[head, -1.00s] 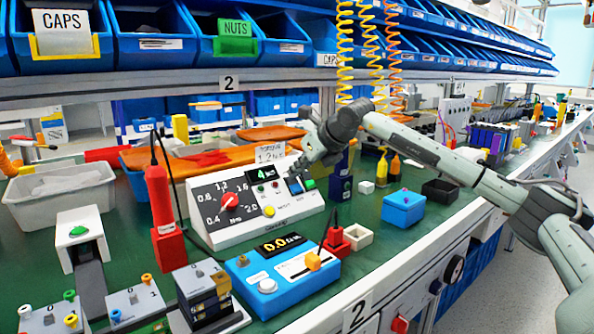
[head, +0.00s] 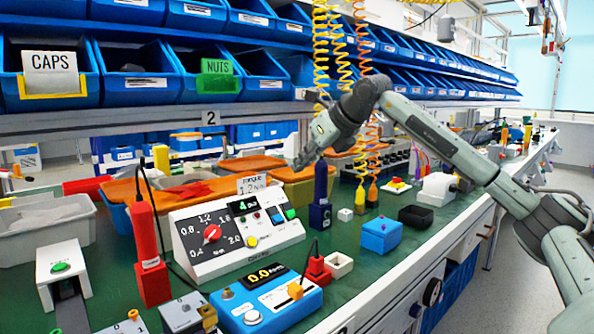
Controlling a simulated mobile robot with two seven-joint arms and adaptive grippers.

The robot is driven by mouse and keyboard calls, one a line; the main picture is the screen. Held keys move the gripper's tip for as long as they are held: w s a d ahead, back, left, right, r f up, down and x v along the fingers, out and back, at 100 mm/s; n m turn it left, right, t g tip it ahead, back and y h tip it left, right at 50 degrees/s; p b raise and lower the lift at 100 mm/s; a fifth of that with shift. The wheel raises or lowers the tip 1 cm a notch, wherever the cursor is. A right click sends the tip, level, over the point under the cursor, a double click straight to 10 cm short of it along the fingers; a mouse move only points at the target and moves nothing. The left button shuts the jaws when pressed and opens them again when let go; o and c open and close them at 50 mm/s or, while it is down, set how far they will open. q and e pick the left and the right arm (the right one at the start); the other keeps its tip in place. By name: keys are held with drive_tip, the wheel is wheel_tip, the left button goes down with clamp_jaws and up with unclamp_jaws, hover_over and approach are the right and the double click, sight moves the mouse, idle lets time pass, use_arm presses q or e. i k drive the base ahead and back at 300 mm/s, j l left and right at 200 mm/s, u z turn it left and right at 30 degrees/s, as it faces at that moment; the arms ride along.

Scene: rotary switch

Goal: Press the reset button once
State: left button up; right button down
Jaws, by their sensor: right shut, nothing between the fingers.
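A white torque controller (head: 193,265) with a sloped black panel stands on the green bench. Its panel has a red dial (head: 211,233), a green-digit display (head: 243,205), a yellow button (head: 252,241), a blue button (head: 278,219) and a green button (head: 290,213). The small labels are too blurred to tell which one is the reset button. My right gripper (head: 302,164) is shut and empty, with its fingers angled down and left. It hangs above the controller's upper right part, apart from the panel. My left gripper is not in view.
A red tool (head: 148,250) with a cable stands left of the controller. A blue scale (head: 275,305), a red block (head: 318,270) and a blue box (head: 381,235) sit in front and to the right. Coiled hoses (head: 323,50) hang behind my right arm.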

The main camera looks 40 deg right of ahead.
sight(251, 241)
drive_tip(key=k+l, duration=0.1)
drive_tip(key=k, duration=0.9)
